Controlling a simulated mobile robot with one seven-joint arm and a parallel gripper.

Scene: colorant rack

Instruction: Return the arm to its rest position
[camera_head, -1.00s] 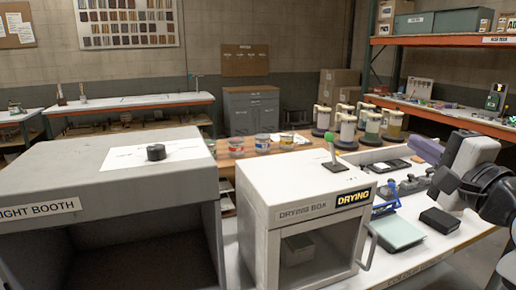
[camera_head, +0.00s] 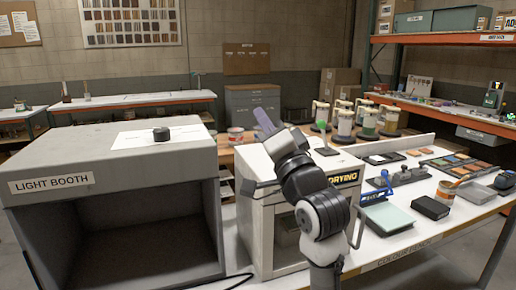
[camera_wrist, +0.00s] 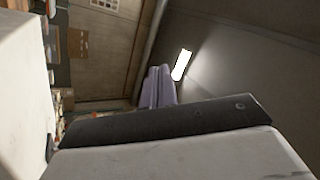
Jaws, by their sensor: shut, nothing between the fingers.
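My arm rises from the bottom of the head view, in front of the drying box (camera_head: 262,222). It bends up and left, and its end is above the box. My gripper (camera_head: 263,118) has purple fingers that point up and to the left, clear of the surfaces. In the wrist view my gripper (camera_wrist: 157,86) is shut and empty, with its fingers side by side. The wrist view is turned on its side and shows the wall and a bright ceiling lamp (camera_wrist: 181,65). The arm hides much of the drying box's front and part of its sign.
A grey light booth (camera_head: 110,150) stands at the left, with a white sheet and a black round piece (camera_head: 161,134) on top. The white bench (camera_head: 400,235) at the right holds a black box (camera_head: 430,208), a green pad (camera_head: 388,219) and a can (camera_head: 446,191). Pale canisters (camera_head: 345,122) stand behind.

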